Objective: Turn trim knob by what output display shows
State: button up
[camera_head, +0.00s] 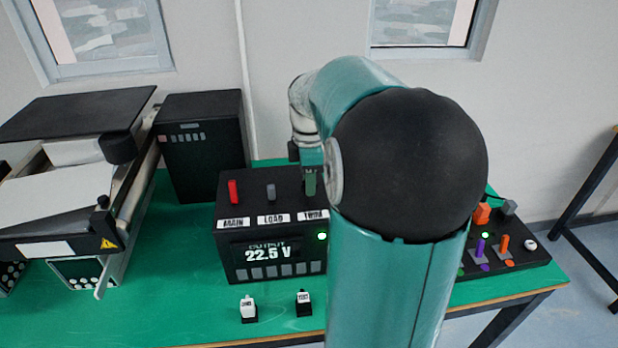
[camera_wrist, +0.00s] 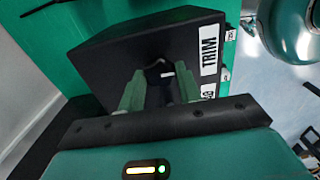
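The black box (camera_head: 228,263) has an output display (camera_head: 268,254) reading "22.5 V" with a green light beside it. On its top are a red switch (camera_head: 233,191), a grey knob (camera_head: 271,191) above the "LOAD" label, and a "TRIM" label (camera_head: 313,215) at the right. My gripper (camera_head: 310,188) points down at the trim end of the box. In the wrist view my gripper (camera_wrist: 160,80) is open, with a finger on each side of the dark trim knob (camera_wrist: 158,69), which has a white mark. Gaps show beside the knob; contact is unclear. The head view hides the knob behind my gripper.
Two small labelled switches (camera_head: 248,309) stand on the green table (camera_head: 180,322) before the box. A black cabinet (camera_head: 203,160) and a conveyor (camera_head: 60,205) are at left. A control panel (camera_head: 530,258) with coloured knobs is at right, partly hidden by my arm.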

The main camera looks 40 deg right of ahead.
jog(key=shift+m, duration=0.5)
jog(key=m, duration=0.5)
jog(key=shift+m, duration=0.3)
jog(key=m, duration=0.7)
jog(key=shift+r, duration=0.1)
jog(key=m, duration=0.4)
jog(key=shift+m, duration=0.3)
jog(key=m, duration=0.5)
jog(key=shift+m, duration=0.3)
jog(key=o, duration=1)
